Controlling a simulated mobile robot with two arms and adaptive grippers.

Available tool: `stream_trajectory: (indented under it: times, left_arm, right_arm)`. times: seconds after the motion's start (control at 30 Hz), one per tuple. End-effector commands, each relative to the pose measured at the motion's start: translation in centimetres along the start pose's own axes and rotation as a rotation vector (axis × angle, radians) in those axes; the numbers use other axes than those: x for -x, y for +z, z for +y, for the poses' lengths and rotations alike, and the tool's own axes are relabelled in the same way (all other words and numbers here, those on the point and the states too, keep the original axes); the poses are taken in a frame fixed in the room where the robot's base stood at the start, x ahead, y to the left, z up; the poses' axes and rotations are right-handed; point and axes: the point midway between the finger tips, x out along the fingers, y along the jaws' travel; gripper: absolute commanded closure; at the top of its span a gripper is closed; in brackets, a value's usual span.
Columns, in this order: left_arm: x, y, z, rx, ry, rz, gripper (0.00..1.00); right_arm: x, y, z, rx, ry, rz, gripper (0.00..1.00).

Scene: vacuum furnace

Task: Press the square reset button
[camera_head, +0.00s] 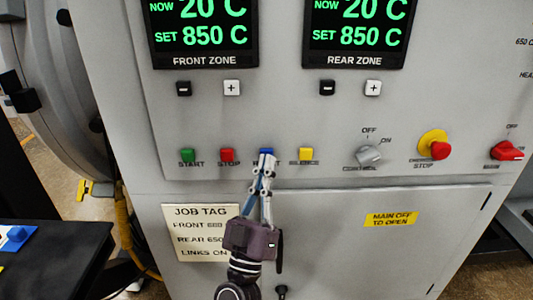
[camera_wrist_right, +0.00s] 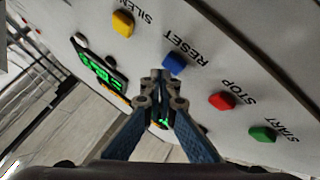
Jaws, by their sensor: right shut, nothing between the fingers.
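The blue square reset button (camera_head: 266,151) is on the grey furnace panel, in a row between the red stop button (camera_head: 227,155) and the yellow silence button (camera_head: 305,154). My right gripper (camera_head: 265,160) is shut and empty. In the head view its fingertips are just below the blue button and cover part of the RESET label. In the right wrist view the blue button (camera_wrist_right: 174,64) shows just beyond the fingertips (camera_wrist_right: 158,76), with RESET printed beside it. I cannot tell whether the tips touch it. My left gripper is not in view.
A green start button (camera_head: 187,156) is at the row's left. A control knob (camera_head: 368,155) and a red emergency stop (camera_head: 439,150) are to the right. Two zone displays (camera_head: 205,32) sit above. A job tag (camera_head: 190,212) is on the lower door. A dark table (camera_head: 60,245) is at lower left.

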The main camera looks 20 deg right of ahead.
Motion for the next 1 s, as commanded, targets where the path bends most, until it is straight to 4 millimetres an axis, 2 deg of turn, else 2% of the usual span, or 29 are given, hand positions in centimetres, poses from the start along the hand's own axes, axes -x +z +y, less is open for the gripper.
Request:
stream_trajectory:
  times: [0.47, 1.0]
  left_arm:
    - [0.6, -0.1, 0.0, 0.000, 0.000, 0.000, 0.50]
    - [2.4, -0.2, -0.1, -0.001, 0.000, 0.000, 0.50]
  right_arm:
    - [1.0, -0.6, 0.3, -0.008, -0.004, -0.013, 1.00]
    - [4.1, -3.0, 2.6, -0.010, -0.005, -0.012, 1.00]
